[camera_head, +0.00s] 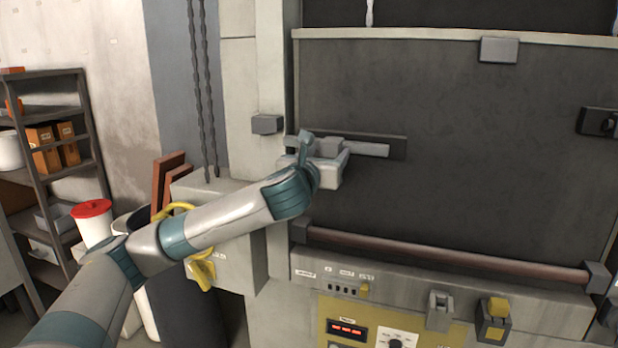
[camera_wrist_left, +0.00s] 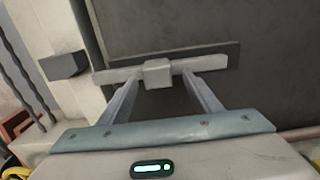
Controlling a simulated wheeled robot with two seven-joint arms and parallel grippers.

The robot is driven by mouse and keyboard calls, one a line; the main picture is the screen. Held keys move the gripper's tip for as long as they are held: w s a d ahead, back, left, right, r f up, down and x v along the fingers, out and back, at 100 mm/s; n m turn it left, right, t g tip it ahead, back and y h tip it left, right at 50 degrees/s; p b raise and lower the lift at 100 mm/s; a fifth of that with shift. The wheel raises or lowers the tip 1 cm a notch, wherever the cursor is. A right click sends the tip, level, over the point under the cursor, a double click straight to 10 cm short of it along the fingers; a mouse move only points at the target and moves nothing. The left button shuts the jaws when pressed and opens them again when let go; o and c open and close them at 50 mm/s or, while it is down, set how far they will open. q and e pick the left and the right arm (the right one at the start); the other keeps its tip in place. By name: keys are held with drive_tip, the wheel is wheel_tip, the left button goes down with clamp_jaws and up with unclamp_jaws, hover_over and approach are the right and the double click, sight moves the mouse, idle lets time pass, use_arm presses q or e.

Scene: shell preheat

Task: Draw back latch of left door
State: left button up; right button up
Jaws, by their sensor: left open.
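The left door (camera_head: 450,95) is a large dark panel and looks shut. Its latch is a light grey sliding bar (camera_head: 370,150) on a dark backing plate (camera_head: 398,143) near the door's left edge. In the left wrist view the latch bar (camera_wrist_left: 210,65) runs across, with a square knob (camera_wrist_left: 157,73) at its middle. The bar's left end reaches the pale door frame. My left gripper (camera_head: 325,160) is at the latch. Its fingers (camera_wrist_left: 160,84) are open, one on each side of the knob; I cannot tell whether they touch it. My right gripper is not in view.
A grey block (camera_head: 267,124) juts from the frame left of the latch. A reddish bar (camera_head: 440,255) crosses below the door above a control panel (camera_head: 385,330). A shelf (camera_head: 85,130), a red-lidded bucket (camera_head: 92,222) and hanging chains (camera_head: 204,90) stand at left.

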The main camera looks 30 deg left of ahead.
use_arm(q)
drive_tip(key=b+v, duration=0.3)
drive_tip(key=v, duration=1)
drive_tip(key=shift+s+d+b, duration=0.25)
drive_tip(key=shift+s+b, duration=0.05)
drive_tip(key=shift+b, duration=0.05)
